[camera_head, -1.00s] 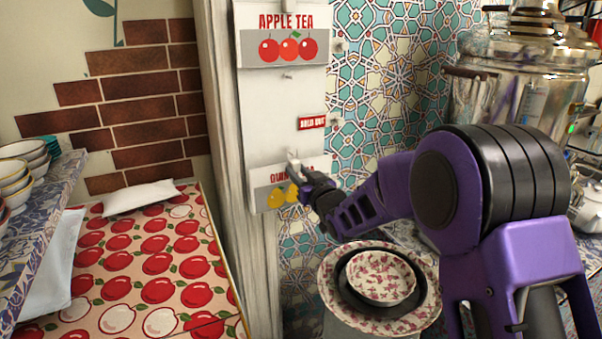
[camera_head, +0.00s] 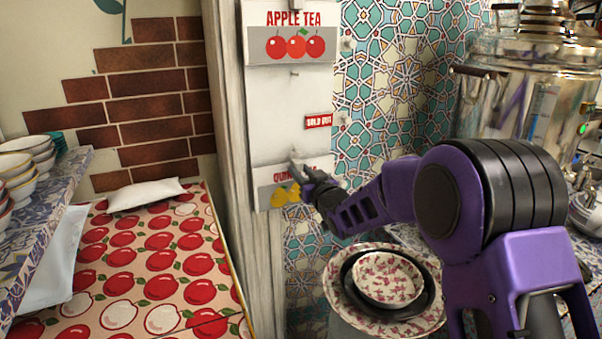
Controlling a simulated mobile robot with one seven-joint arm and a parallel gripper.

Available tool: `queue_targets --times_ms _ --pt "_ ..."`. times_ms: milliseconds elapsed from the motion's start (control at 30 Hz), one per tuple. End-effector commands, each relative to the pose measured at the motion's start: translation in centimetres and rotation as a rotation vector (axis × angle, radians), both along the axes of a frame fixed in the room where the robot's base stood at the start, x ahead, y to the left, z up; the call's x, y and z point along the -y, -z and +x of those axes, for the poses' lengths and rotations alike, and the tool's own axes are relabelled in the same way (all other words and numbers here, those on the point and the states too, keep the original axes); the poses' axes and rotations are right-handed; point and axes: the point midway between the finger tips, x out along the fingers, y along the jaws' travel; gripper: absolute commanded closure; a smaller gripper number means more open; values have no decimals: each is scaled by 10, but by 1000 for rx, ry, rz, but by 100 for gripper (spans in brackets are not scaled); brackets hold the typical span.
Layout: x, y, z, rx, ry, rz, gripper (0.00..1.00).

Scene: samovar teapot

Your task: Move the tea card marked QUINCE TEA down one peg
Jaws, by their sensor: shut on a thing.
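The QUINCE TEA card (camera_head: 265,190), white with a grey band and yellow quinces, is at the bottom of the white board (camera_head: 269,110). My gripper (camera_head: 298,164) is at the card's upper right part and is shut on it, covering some of the lettering. A peg (camera_head: 294,73) shows on the board below the APPLE TEA card (camera_head: 290,35), which has three red apples. Any peg at the QUINCE TEA card is hidden or too small to tell.
A small red SOLD OUT sign (camera_head: 318,121) is on the board's right edge. Stacked bowls (camera_head: 388,280) stand below my arm. A shiny samovar (camera_head: 530,90) is at the right. The apple-patterned surface (camera_head: 150,265) lies at left.

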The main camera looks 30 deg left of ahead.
Motion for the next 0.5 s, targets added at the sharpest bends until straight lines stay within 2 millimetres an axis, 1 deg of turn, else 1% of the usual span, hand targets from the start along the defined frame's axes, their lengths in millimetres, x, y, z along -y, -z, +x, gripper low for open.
queue_targets --times_ms 267,300,467,500 --pt "0 0 0 1 0 1 100" --pt "0 0 0 1 0 1 68" --pt "0 0 0 0 0 0 39" --pt "0 0 0 0 0 0 36"
